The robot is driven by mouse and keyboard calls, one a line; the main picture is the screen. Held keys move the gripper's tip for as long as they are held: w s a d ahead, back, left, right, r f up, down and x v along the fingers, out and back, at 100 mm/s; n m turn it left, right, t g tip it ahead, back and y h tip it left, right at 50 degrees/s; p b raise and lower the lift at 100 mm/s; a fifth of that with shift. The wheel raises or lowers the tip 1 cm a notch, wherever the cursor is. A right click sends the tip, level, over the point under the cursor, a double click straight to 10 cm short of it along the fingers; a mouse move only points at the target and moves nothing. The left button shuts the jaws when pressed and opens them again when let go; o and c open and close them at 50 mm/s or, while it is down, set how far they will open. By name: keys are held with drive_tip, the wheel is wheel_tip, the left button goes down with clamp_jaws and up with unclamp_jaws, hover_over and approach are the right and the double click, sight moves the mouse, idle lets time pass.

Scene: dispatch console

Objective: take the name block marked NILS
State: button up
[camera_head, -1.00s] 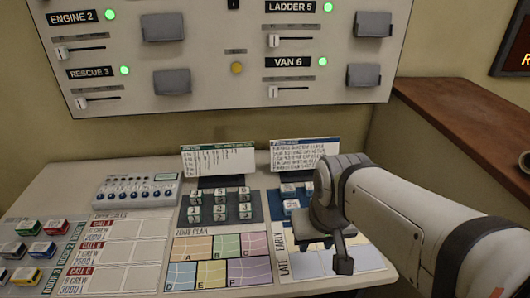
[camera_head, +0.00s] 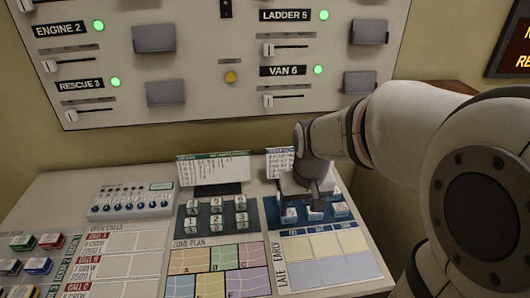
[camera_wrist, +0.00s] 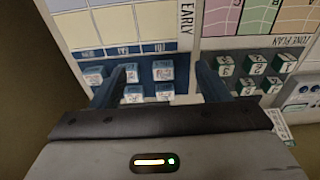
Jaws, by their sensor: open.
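The name blocks are small white-and-blue cubes standing on a dark blue tray (camera_wrist: 183,97) at the right of the console. In the wrist view I see several, such as one at the left (camera_wrist: 93,76), one in the upper middle (camera_wrist: 163,71) and one in the lower middle (camera_wrist: 133,94). Their lettering is too small to read, so I cannot tell which is NILS. My gripper (camera_wrist: 162,70) is open above the tray, with blocks showing between its fingers and none held. In the head view my gripper (camera_head: 311,200) hides part of the tray and its blocks.
A tray of numbered blocks (camera_head: 215,216) stands left of the name blocks. The late/early grid (camera_head: 325,258) and zone plan (camera_head: 219,270) lie in front. Upright cards (camera_head: 213,168) and the wall panel (camera_head: 215,98) stand behind. A small button unit (camera_head: 132,201) is further left.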

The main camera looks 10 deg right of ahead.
drive_tip(key=g+p, duration=0.2)
drive_tip(key=p, duration=0.2)
hover_over(289, 212)
drive_tip(key=f, duration=0.6)
drive_tip(key=shift+a+f, duration=0.2)
drive_tip(key=shift+f, duration=0.2)
drive_tip(key=shift+w+f, duration=0.1)
drive_tip(key=shift+f, duration=0.6)
drive_tip(key=shift+s+d+f+p, duration=0.1)
drive_tip(key=shift+f+p, duration=0.35)
drive_tip(key=shift+f, duration=1.35)
drive_tip(key=shift+s+f+p, duration=0.1)
drive_tip(key=shift+f+p, duration=0.35)
drive_tip(key=shift+f, duration=1.3)
drive_tip(key=shift+c, duration=0.4)
drive_tip(key=c, duration=1)
drive_tip(key=shift+r, duration=0.1)
